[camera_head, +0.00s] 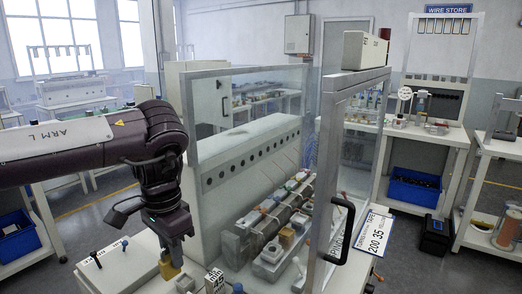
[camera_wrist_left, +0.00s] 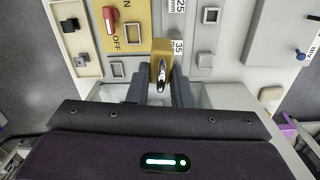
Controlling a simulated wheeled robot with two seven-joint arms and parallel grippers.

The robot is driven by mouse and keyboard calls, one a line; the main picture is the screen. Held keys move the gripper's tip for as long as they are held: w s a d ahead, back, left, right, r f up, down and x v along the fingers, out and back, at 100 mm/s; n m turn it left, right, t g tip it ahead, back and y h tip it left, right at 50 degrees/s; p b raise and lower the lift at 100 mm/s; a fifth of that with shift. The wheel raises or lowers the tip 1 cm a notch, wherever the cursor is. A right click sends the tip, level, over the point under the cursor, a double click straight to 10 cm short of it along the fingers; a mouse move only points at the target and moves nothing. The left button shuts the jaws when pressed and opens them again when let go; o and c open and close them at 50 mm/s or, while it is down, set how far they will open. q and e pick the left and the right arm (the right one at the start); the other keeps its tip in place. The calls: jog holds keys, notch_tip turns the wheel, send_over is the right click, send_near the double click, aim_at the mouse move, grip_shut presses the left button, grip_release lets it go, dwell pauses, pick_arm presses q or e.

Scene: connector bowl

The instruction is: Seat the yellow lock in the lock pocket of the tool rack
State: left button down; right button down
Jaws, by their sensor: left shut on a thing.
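The yellow lock (camera_head: 170,268) hangs beneath my left gripper (camera_head: 172,252) at the bottom of the head view. In the left wrist view my left gripper (camera_wrist_left: 160,92) is shut on the lock (camera_wrist_left: 160,66), whose silver shackle lies between the dark fingers. The lock's body points away from the wrist, over a pale rack panel (camera_wrist_left: 225,25) with square frames. I cannot tell which frame is the lock pocket, or whether the lock touches the panel. My right gripper is not in view.
A red ON/OFF switch (camera_wrist_left: 109,20) sits on a yellow plate left of the lock. A grey square block (camera_wrist_left: 205,60) is close on its right. A glass-walled machine with a black door handle (camera_head: 341,232) stands right of my arm in the head view.

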pick_arm(q)
jog(key=n, duration=0.3)
jog(key=shift+w+a+n, duration=0.1)
jog(key=shift+a+n, duration=0.2)
jog(key=shift+a, duration=0.05)
jog(key=n, duration=0.2)
jog(key=a+n, duration=0.1)
jog(key=n, duration=0.1)
jog(key=shift+w+r, duration=0.15)
jog(key=shift+w, duration=0.05)
